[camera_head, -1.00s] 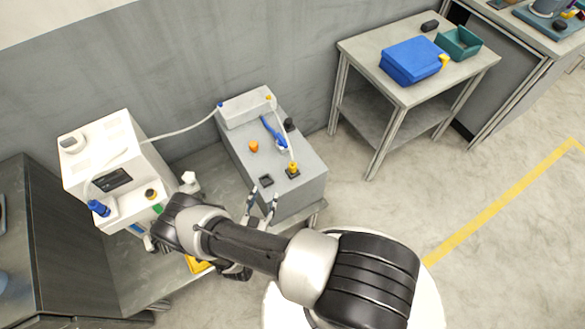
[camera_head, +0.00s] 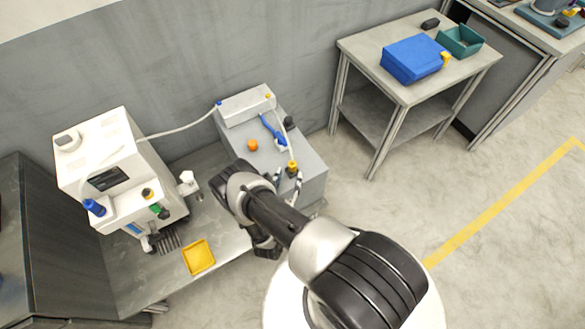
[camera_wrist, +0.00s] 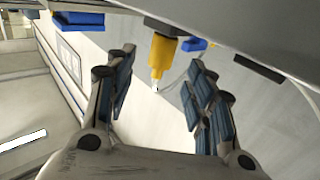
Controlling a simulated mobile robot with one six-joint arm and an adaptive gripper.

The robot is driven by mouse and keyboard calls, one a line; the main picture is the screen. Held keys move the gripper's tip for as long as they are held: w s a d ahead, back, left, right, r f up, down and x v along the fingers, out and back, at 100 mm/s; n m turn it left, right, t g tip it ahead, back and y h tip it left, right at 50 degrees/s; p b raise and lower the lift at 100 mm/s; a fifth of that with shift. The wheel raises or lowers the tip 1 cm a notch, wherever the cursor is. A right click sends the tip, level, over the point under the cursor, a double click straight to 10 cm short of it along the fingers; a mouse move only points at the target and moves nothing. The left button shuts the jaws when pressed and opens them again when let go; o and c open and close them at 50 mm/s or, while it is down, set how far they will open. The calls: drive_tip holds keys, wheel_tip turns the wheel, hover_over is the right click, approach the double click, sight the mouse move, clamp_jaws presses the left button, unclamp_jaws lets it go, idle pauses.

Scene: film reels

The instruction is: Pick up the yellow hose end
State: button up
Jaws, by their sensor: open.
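The yellow hose end (camera_head: 292,167) stands at the near side of the grey box's (camera_head: 314,165) top, with a pale hose running up from it. In the wrist view the yellow hose end (camera_wrist: 162,52) shows between the two fingers, near their tips, with a dark part at its upper end. My gripper (camera_head: 287,182) is open at the near edge of the box, close to the hose end. In the wrist view my gripper (camera_wrist: 162,75) has a finger on each side, with visible gaps and nothing held. My arm partly hides the box's near side.
A blue tool (camera_head: 271,131), an orange knob (camera_head: 252,146) and a black knob (camera_head: 289,123) are on the box. A white machine (camera_head: 110,160) stands left, with a yellow tray (camera_head: 199,257) on the bench. A side table (camera_head: 360,55) stands at the right.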

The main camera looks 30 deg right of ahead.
sight(292, 168)
drive_tip(key=shift+b+x, duration=0.85)
drive_tip(key=shift+x, duration=2.2)
drive_tip(key=shift+c, duration=0.3)
drive_tip(key=c, duration=1.1)
clamp_jaws()
drive_tip(key=shift+r, duration=0.15)
